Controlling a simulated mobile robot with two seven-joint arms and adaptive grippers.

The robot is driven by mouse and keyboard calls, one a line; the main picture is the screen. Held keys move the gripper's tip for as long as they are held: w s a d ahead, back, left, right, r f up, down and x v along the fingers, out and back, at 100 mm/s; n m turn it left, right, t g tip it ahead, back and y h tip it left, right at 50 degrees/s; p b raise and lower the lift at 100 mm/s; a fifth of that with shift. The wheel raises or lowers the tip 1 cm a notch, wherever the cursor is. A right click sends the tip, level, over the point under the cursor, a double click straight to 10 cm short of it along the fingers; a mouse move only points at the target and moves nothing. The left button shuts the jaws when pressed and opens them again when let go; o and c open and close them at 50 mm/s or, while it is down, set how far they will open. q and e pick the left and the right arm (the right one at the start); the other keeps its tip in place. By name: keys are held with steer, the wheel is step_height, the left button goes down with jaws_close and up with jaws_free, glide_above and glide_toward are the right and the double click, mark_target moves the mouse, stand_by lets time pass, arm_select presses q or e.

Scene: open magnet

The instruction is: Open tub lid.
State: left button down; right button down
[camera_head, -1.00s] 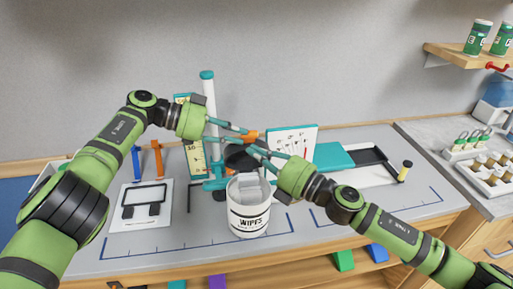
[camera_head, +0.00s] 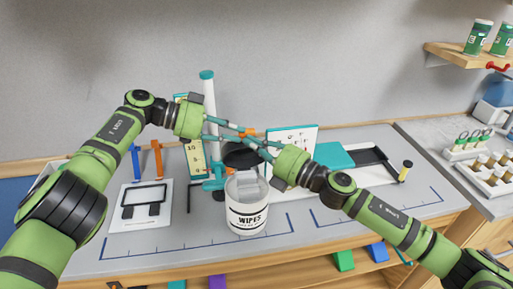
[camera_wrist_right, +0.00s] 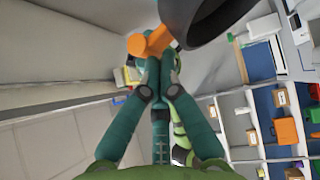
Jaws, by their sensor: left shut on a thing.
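The white tub (camera_head: 247,210) marked "WIPES" stands upright on the grey bench, with a pale upright piece in its mouth. A dark round lid (camera_head: 240,157) is raised above and behind it; its underside also shows large in the right wrist view (camera_wrist_right: 225,15). An orange tab (camera_wrist_right: 150,42) appears at the lid's edge. My left gripper (camera_head: 244,130) is shut on the orange tab, though the contact is small. My right gripper (camera_head: 262,146) is close by; its teal fingers converge just below the tab. I cannot tell whether it grips anything.
A teal-topped post (camera_head: 208,95) stands behind the tub. A white board with pictures (camera_head: 293,140) and a teal block (camera_head: 333,156) are behind right. A white framed tray (camera_head: 143,205) lies left. Bench space in front and right is fairly clear.

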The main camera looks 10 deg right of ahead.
arm_select(q)
steer(key=c, duration=1.2)
jaws_free()
steer(key=shift+s+d+g, duration=0.4)
steer(key=shift+s, duration=0.2)
steer(key=shift+o, duration=0.2)
arm_select(e)
steer(key=shift+w+d+r, duration=0.15)
steer(key=shift+d+r, duration=0.1)
steer(key=shift+d, duration=0.1)
arm_select(q)
steer(key=shift+w+a, duration=0.1)
steer(key=shift+w, duration=0.05)
arm_select(e)
steer(key=shift+a+f, duration=0.1)
